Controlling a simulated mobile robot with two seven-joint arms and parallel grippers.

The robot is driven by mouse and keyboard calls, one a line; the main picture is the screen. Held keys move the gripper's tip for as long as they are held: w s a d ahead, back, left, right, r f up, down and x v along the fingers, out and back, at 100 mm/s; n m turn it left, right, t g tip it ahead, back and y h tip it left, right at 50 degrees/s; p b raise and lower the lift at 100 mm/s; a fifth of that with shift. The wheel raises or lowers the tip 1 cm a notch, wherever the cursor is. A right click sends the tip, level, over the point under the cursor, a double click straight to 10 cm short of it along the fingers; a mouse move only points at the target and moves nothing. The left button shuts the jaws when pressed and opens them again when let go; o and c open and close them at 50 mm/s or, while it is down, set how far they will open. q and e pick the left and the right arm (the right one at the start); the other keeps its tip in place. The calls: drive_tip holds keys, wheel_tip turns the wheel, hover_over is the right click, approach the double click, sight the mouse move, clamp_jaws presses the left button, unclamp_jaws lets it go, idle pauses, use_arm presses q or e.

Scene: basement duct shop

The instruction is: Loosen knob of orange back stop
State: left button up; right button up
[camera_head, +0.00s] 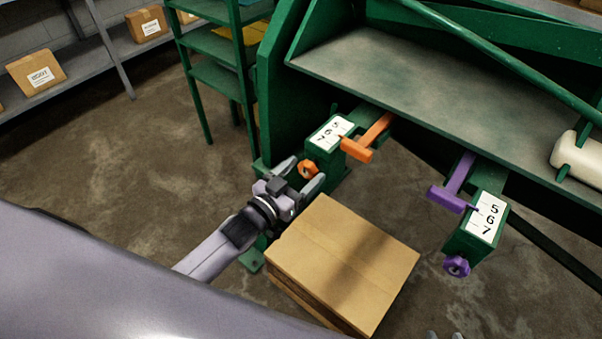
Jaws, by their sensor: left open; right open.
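The orange back stop (368,138) is a T-shaped bar on a green arm of the machine, beside a white scale plate (331,131) marked 5, 6, 7. Its orange knob (309,169) is on the near end of that arm. My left gripper (303,176) is open, with its fingertips close to the orange knob, which shows between them; I cannot tell whether they touch it. Only grey tips of my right gripper (444,335) show at the bottom edge, apart and away from the stops.
A purple back stop (453,186) with a purple knob (456,265) and its own scale is at right. The green machine (430,95) spans the back, with a green shelf rack (222,75) at left.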

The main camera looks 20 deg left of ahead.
use_arm(q)
drive_tip(key=c, duration=1)
